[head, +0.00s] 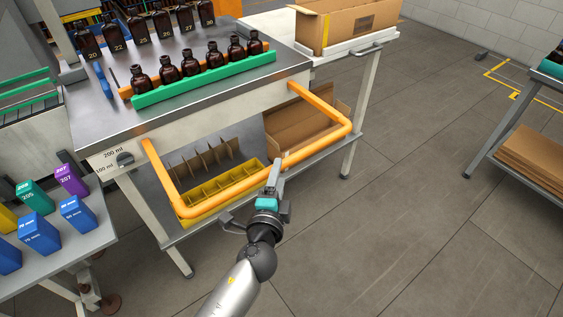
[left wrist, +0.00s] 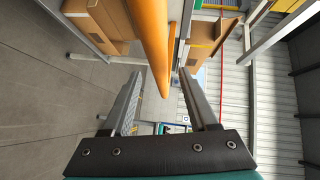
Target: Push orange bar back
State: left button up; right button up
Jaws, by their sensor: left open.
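The orange bar (head: 322,144) is a U-shaped rail that sticks out from the front of the steel bench (head: 215,108), with arms at its left and right ends. My left gripper (head: 279,168) is at the middle of the bar's front length, open. In the left wrist view, the bar (left wrist: 152,42) runs lengthwise between the two spread fingers, near their tips. I cannot tell whether a finger touches it. My right gripper is not in view.
Amber bottles (head: 190,64) stand in a row behind a green strip (head: 205,80) on the bench. Below are a yellow divided crate (head: 215,188) and cardboard boxes (head: 290,128). Coloured blocks (head: 75,213) stand on a side table at left. The floor (head: 420,190) at right is clear.

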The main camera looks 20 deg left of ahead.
pick_arm(q)
jog(key=shift+w+a+f, duration=0.15)
jog(key=shift+w+f, duration=0.05)
jog(key=shift+w, duration=1)
jog(key=shift+w+a+f, duration=0.15)
jog(key=shift+w, duration=1.05)
grip_shut()
